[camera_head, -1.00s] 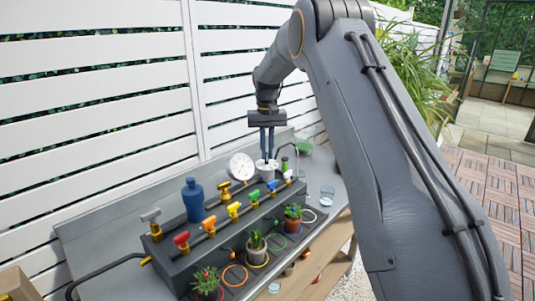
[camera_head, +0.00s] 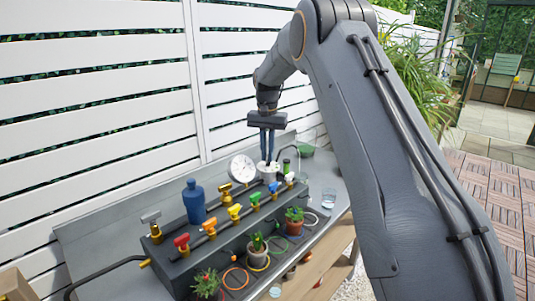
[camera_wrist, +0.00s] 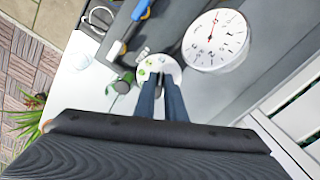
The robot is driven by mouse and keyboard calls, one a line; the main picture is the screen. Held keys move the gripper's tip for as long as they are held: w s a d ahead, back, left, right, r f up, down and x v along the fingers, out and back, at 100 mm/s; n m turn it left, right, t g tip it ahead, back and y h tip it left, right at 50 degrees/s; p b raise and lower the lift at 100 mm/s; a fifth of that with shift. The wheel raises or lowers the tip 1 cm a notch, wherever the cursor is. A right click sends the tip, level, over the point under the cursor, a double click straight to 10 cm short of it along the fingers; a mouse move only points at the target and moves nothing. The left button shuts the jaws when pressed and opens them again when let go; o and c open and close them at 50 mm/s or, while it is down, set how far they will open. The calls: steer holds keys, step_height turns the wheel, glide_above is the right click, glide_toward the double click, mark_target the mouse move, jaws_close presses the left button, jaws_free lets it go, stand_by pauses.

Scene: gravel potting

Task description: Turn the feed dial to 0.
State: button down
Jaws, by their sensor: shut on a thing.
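A round white dial (camera_wrist: 160,62) with green marks on its top sits on the grey bench. I take it for the feed dial; it also shows as a white drum in the head view (camera_head: 268,174). My gripper points down at it, its two blue-grey fingers (camera_wrist: 160,78) close together over its near part, and is shut on it. The head view shows the fingertips (camera_head: 267,160) at its top. The fingers hide part of the dial face, and I cannot read its numbers or setting.
A white gauge with a red needle (camera_wrist: 215,40) stands close beside the dial. A row of coloured valves (camera_head: 234,211), a blue bottle (camera_head: 194,202), potted plants (camera_head: 257,250) and a clear glass (camera_head: 328,198) are on the bench. A white slatted fence (camera_head: 95,105) stands behind.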

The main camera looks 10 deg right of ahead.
steer(key=shift+r, duration=0.15)
steer(key=c, duration=1.8)
jaws_free()
step_height(320, 180, up, 8)
steer(key=shift+f+b, duration=0.15)
steer(key=shift+b, duration=1)
steer(key=s+f+n, duration=0.1)
steer(key=s+f, duration=0.4)
steer(key=s, duration=0.8)
steer(key=s+f+n, duration=0.2)
steer(key=s+f, duration=0.3)
steer(key=s, duration=0.8)
steer(key=s+f+n+t, duration=0.1)
steer(key=s+f, duration=0.5)
steer(key=s, duration=0.7)
steer(key=shift+s+d+n, duration=0.3)
steer(key=shift+d+n, duration=0.05)
steer(key=shift+n, duration=0.35)
